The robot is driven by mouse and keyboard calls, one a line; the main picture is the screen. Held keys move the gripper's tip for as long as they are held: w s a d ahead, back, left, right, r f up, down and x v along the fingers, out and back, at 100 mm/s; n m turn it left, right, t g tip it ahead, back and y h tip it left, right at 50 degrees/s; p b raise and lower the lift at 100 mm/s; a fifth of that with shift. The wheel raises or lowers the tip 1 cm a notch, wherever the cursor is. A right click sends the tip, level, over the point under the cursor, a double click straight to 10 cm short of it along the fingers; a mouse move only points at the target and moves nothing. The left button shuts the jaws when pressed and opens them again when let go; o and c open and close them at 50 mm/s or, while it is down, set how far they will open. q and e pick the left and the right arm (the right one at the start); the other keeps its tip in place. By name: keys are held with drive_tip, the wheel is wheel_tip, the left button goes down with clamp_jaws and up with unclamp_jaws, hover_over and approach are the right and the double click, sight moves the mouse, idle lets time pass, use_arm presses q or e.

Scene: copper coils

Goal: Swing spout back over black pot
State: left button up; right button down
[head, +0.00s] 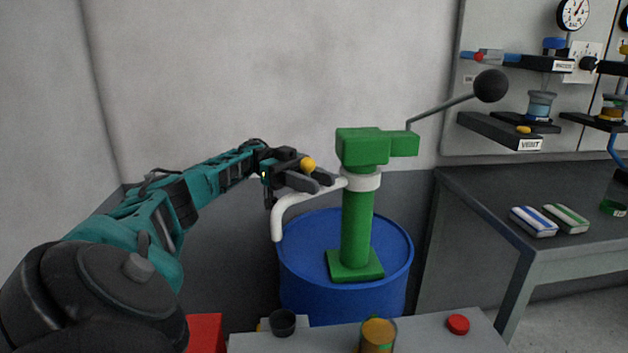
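A green hand pump (357,225) stands upright on a blue drum (345,290). A white spout (290,199) leaves the pump's white collar toward the left and bends down, its open end hanging by the drum's left rim. A yellow knob (308,163) shows just above the spout. My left gripper (322,182) is at the spout, its fingers beside and below the knob. The fingers look apart, but whether they grip the knob's stem is hidden. The black pot (283,323) stands on the grey bench in front, below the spout's end and nearer me. My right gripper is not in view.
The pump's lever with a black ball (490,86) rises to the right. A multicoloured can (378,335) and a red disc (458,324) are on the front bench (420,335). A red block (205,331) is at front left. A dark table (470,200) stands at right.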

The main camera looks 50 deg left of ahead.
use_arm(q)
drive_tip(key=shift+r, duration=0.1)
